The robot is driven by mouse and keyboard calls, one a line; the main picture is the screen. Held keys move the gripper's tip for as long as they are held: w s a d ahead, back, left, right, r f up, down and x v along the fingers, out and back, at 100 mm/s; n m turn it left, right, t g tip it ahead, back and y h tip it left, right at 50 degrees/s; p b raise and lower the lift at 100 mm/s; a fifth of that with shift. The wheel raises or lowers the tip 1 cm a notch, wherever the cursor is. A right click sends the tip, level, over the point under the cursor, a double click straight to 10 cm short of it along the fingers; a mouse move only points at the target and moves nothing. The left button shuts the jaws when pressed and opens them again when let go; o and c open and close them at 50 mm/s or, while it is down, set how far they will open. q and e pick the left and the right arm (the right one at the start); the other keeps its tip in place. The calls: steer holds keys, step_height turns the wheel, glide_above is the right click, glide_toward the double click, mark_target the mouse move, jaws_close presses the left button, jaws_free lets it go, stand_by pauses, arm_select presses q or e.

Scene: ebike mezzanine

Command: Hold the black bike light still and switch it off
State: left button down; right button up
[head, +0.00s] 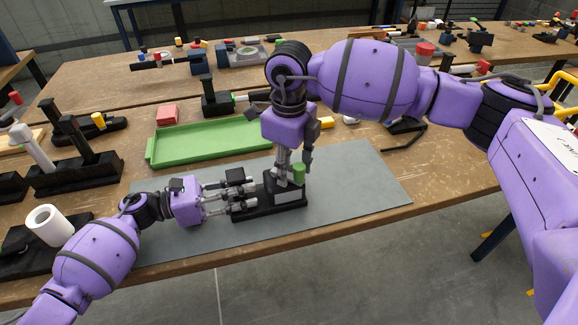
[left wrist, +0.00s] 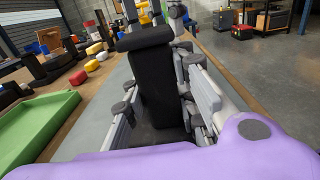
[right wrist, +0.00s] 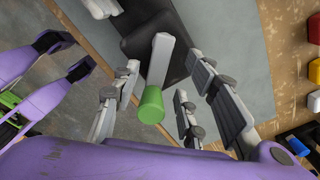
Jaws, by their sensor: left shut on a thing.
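The black bike light (head: 268,208) stands on the grey mat. It has a pale grey lever (right wrist: 159,62) with a green tip (right wrist: 150,106); the green tip (head: 299,174) also shows in the head view. My left gripper (head: 241,196) comes in from the left and is shut on the light's black body, which fills the space between its fingers in the left wrist view (left wrist: 155,90). My right gripper (head: 294,168) points down from above. Its fingers are apart on either side of the green-tipped lever, with gaps to it in the right wrist view.
The grey mat (head: 365,180) has free room to the right of the light. A green tray (head: 215,143) lies behind it, with a red block (head: 167,114) beyond. A white roll (head: 48,225) and black holders (head: 80,172) stand at the left, near my left arm.

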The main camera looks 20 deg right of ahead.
mark_target(289, 174)
steer(key=shift+r, duration=3.45)
steer(key=shift+s, duration=0.1)
arm_select(q)
steer(key=c, duration=1.4)
jaws_free()
steer(key=shift+o, duration=0.2)
steer(key=shift+a, duration=0.15)
